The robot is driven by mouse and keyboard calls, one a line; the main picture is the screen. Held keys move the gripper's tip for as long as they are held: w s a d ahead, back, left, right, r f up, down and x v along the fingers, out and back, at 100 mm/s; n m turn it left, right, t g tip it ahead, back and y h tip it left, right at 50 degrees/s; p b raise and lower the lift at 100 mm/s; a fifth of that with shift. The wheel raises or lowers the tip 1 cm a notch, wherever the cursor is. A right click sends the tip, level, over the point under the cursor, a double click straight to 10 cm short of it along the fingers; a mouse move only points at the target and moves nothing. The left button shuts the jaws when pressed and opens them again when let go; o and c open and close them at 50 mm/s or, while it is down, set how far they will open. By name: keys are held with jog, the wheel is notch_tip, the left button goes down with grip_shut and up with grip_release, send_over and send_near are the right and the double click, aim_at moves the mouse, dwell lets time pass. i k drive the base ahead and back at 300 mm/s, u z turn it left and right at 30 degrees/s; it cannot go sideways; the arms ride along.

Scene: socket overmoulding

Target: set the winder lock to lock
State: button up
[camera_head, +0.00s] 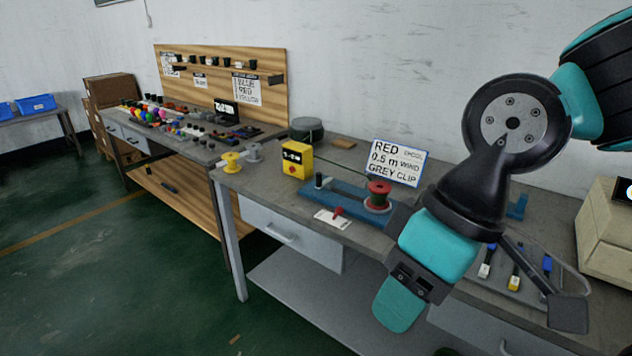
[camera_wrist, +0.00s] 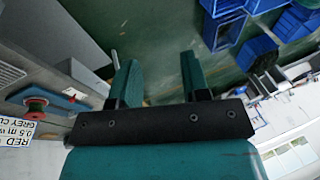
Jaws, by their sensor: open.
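The winder has a blue base (camera_head: 345,202) with a red spool (camera_head: 378,190) on it, standing on the grey bench. In front of the base is a small white plate with a red lever (camera_head: 337,212), which looks like the winder lock; its setting is too small to read. The red spool (camera_wrist: 36,105) also shows at the left of the wrist view. My gripper (camera_head: 394,318) hangs in front of the bench edge, right of the winder and apart from it. In the wrist view its two teal fingers (camera_wrist: 158,68) are apart with nothing between them.
A sign (camera_head: 397,162) reading red, 0.5 m wind, grey clip stands behind the winder. A yellow box (camera_head: 297,160) stands left of it. A tray (camera_head: 530,265) with several connectors lies to the right, partly behind my arm. Blue bins (camera_wrist: 222,28) show in the wrist view.

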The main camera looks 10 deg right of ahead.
aim_at(338, 211)
jog(key=u, duration=0.8)
jog(key=k, duration=1.05)
jog(key=u, duration=1.05)
jog(key=k, duration=0.3)
jog(key=u, duration=0.15)
jog(key=i, duration=0.85)
jog(key=z, duration=0.9)
jog(key=i, duration=0.7)
jog(key=z, duration=0.7)
jog(key=i, duration=0.25)
jog(key=z, duration=0.35)
